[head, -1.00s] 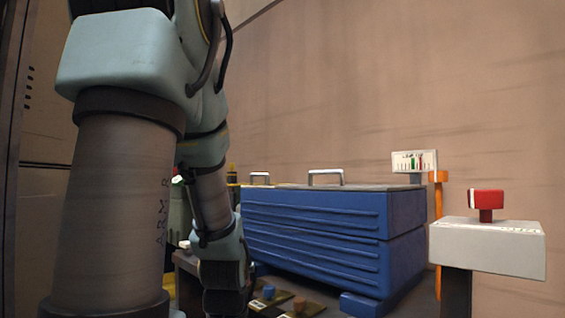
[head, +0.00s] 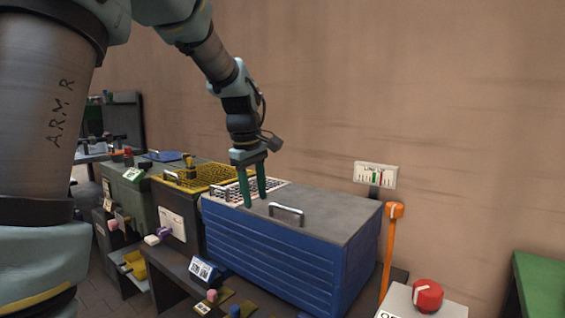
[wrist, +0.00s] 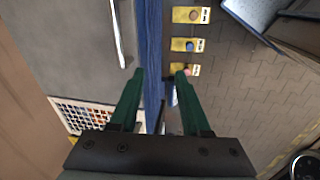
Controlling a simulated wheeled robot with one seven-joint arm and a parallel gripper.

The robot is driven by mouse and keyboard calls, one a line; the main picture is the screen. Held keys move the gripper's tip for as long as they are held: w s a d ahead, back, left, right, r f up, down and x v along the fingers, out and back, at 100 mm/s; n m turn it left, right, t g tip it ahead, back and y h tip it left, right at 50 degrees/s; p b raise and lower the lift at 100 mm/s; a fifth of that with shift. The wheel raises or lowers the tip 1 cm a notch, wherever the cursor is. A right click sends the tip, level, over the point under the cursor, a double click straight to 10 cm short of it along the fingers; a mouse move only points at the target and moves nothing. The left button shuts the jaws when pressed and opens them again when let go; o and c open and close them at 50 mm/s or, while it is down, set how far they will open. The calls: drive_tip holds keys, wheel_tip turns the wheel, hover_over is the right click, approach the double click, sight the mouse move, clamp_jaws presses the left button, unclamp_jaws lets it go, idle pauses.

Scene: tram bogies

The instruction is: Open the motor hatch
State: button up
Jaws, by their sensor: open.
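A blue ribbed housing (head: 285,258) has a flat grey lid (head: 330,215), which lies shut on it; I take this lid for the motor hatch. In the wrist view my gripper (wrist: 160,74) straddles the housing's blue edge (wrist: 149,45), with the handle (wrist: 122,38) ahead and left. Height above the lid is unclear.
A white perforated grille (head: 272,187) and a yellow grating (head: 205,176) lie left and behind. Small coloured knobs on yellow plates (wrist: 188,45) sit in front of the housing.

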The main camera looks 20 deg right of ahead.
drive_tip(key=n+p, duration=0.1)
drive_tip(key=p, duration=0.3)
approach(284, 206)
drive_tip(key=f, duration=0.2)
drive_tip(key=d+f, duration=0.1)
drive_tip(key=f, duration=0.2)
drive_tip(key=w+f+p, duration=0.1)
drive_tip(key=f, duration=0.1)
drive_tip(key=shift+d+f, duration=0.2)
drive_tip(key=shift+f, duration=0.15)
clamp_jaws()
idle(0.9)
